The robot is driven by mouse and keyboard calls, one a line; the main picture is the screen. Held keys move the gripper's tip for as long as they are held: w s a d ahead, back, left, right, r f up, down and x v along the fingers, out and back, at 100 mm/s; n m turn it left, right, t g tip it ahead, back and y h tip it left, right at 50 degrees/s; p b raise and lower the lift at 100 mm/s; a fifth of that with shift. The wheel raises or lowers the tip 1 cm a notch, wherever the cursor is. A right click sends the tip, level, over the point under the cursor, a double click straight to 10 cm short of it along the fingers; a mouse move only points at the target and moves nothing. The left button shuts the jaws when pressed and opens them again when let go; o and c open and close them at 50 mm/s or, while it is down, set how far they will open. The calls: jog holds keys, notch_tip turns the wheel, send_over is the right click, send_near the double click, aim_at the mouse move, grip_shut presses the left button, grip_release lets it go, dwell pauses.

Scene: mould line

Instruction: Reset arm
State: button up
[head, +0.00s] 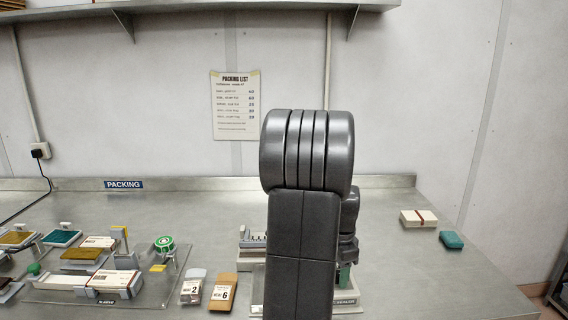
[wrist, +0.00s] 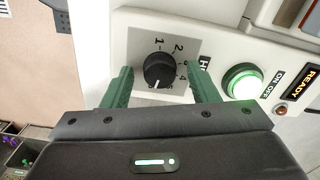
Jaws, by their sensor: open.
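In the wrist view my gripper (wrist: 160,88) is open, its two green fingers on either side of a black dial (wrist: 159,70) on a white panel. The dial has numbers printed around it. I cannot tell whether the fingers touch it. A lit green button (wrist: 243,82) marked ON OFF sits to the right of the dial. In the head view my arm (head: 304,210) stands in the middle and hides most of the machine (head: 347,302) behind it.
The steel table (head: 440,290) carries a fixture plate with boxes (head: 112,283) at left and two card packets (head: 192,288), (head: 222,293) left of my arm. A cream box (head: 418,218) and a teal block (head: 451,240) lie at right. A shelf (head: 200,8) hangs above.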

jog(key=n, duration=0.4)
jog(key=shift+n+b, duration=0.4)
jog(key=shift+n, duration=1.4)
jog(key=shift+r, duration=0.1)
